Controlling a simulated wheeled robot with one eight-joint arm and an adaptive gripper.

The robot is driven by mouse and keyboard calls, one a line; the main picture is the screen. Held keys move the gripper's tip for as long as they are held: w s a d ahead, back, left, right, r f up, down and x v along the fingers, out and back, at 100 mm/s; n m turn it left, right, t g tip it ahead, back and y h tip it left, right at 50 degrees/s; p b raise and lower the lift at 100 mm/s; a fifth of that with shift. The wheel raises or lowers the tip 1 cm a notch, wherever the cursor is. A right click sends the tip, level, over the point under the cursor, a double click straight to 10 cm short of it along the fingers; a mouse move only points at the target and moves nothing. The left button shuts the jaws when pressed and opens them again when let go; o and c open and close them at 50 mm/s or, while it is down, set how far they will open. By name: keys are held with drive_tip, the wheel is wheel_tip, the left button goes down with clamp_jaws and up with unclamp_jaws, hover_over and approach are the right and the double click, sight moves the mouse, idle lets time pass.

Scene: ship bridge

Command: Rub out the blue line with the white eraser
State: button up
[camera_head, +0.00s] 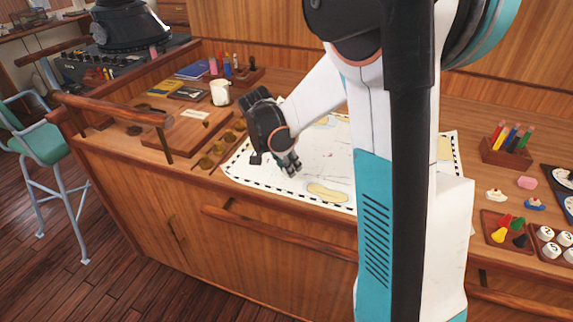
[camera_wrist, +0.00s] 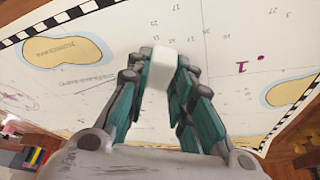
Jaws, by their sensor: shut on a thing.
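My gripper (camera_wrist: 160,82) is shut on the white eraser (camera_wrist: 161,66), which sits between the teal-padded fingers in the wrist view. In the head view my gripper (camera_head: 289,166) points down over the white chart (camera_head: 318,162), near its front left part; the eraser cannot be made out there. The chart also fills most of the wrist view (camera_wrist: 218,28). I cannot tell whether the eraser touches the paper.
Right of my arm are a pen holder (camera_head: 506,152), a pink block (camera_head: 527,182) and a tray of coloured pieces (camera_head: 507,232).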

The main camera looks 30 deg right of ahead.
drive_tip(key=shift+s+d, duration=0.5)
drive_tip(key=shift+d, duration=0.1)
drive_tip(key=shift+s+d, duration=0.1)
drive_tip(key=shift+d, duration=0.05)
drive_tip(key=shift+s+d, duration=0.65)
drive_tip(key=shift+d, duration=0.15)
drive_tip(key=shift+s+d, duration=0.7)
drive_tip(key=shift+d, duration=0.2)
drive_tip(key=shift+s+d, duration=0.7)
drive_tip(key=shift+d, duration=0.2)
drive_tip(key=shift+s+d, duration=0.8)
drive_tip(key=shift+d, duration=0.1)
